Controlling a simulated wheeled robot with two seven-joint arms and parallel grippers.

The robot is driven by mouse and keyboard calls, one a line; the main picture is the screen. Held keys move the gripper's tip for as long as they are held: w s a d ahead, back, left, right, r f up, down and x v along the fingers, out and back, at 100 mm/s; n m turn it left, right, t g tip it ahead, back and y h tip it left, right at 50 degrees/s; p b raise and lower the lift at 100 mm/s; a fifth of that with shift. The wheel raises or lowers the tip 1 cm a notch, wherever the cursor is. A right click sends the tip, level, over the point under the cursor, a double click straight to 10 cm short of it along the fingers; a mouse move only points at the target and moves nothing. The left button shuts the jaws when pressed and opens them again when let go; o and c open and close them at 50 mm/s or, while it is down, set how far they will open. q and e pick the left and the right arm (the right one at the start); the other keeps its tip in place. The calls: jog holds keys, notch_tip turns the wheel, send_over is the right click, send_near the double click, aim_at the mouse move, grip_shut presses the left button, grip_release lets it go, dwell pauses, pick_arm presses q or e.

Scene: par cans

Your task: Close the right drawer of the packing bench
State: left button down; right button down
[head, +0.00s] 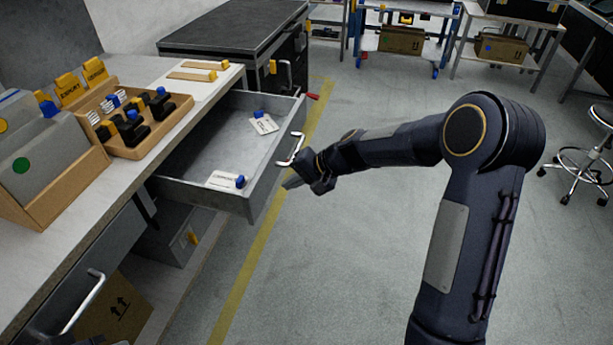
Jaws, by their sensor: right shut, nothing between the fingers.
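The right drawer (205,165) of the packing bench (75,215) is pulled well out. It is grey, with a pale bar handle (292,149) on its front panel. Two small tagged items with blue parts lie inside it, one near the front left (222,180) and one farther back (263,123). My right gripper (291,183) is shut and empty. It is in front of the drawer's front panel, just below the handle in the picture; I cannot tell whether it touches the panel.
A wooden tray of stamps (150,148) and a file box (85,180) stand on the bench top. A dark cabinet (235,45) stands beyond the drawer. A stool (585,165) is at the right. The grey floor around my right arm is clear.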

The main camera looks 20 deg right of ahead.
aim_at(267, 184)
jog(key=shift+w+a+r, duration=0.1)
jog(key=shift+w+a, duration=0.45)
jog(key=shift+a, duration=0.25)
jog(key=shift+w+a, duration=0.5)
jog(key=shift+a, duration=0.25)
pick_arm(q)
jog(key=shift+r, duration=0.1)
